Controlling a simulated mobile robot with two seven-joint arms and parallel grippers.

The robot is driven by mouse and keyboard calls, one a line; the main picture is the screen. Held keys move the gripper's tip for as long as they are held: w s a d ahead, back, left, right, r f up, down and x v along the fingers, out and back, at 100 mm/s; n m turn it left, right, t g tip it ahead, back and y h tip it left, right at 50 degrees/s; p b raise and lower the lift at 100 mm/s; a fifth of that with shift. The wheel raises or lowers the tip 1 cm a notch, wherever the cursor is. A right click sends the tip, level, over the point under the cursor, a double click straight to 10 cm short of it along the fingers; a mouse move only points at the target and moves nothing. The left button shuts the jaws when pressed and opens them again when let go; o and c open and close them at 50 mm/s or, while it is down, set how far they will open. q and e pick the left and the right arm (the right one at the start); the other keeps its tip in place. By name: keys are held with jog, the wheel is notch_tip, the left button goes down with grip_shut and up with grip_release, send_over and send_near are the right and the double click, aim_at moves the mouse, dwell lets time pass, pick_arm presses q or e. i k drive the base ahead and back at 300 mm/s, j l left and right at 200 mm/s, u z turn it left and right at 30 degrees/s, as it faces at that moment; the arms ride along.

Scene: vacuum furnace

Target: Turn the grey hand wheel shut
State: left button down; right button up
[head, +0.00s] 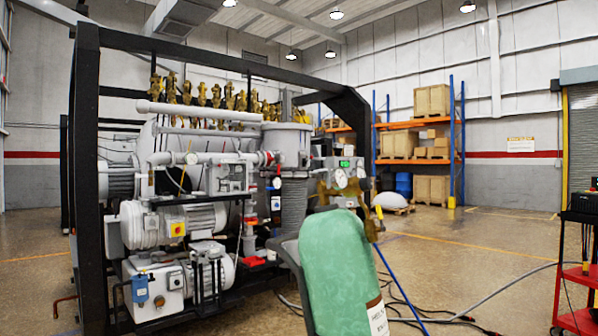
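A green gas cylinder (335,270) with a white label stands in the front middle, its lower part cut off by the picture's edge. Brass valve and regulator parts (350,197) with round white-faced gauges (341,180) sit above its top. I cannot clearly pick out the grey hand wheel among these small parts. Neither of my grippers is in view.
A black-framed vacuum furnace (88,180) with pumps and pipes fills the left. Hoses and cables (440,318) lie on the floor right of the cylinder. A red cart (575,320) stands at far right; shelving (450,150) with boxes is behind.

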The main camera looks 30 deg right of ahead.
aim_at(323, 171)
jog(key=i, duration=1.4)
jog(key=i+z, duration=0.15)
jog(key=i, duration=0.45)
jog(key=i+j+z, duration=0.15)
jog(key=i, duration=0.45)
jog(key=z, duration=1.45)
